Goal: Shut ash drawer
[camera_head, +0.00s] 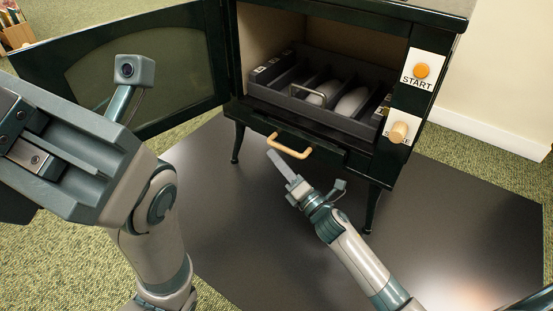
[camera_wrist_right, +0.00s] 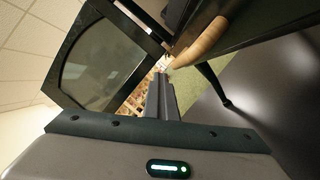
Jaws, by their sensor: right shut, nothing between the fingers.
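The ash drawer (camera_head: 328,154) is the dark front low on the stove, with a pale wooden bar handle (camera_head: 289,146). Its front seems to stand out a little from the stove body; how far is hard to tell. My right gripper (camera_head: 272,157) is shut and empty, its tips just below and left of the handle. In the right wrist view the shut fingers (camera_wrist_right: 160,97) point up, and the handle (camera_wrist_right: 203,43) is close beyond them to the right; contact cannot be told. My left gripper (camera_head: 35,155) is high at the left, its fingertips unclear.
The dark stove (camera_head: 355,22) has its glass door (camera_head: 140,75) swung open to the left. A rack (camera_head: 345,122) with pale logs sits inside. START (camera_head: 422,70) and a second knob (camera_head: 399,132) are at the right. The dark floor plate (camera_head: 460,225) has free room.

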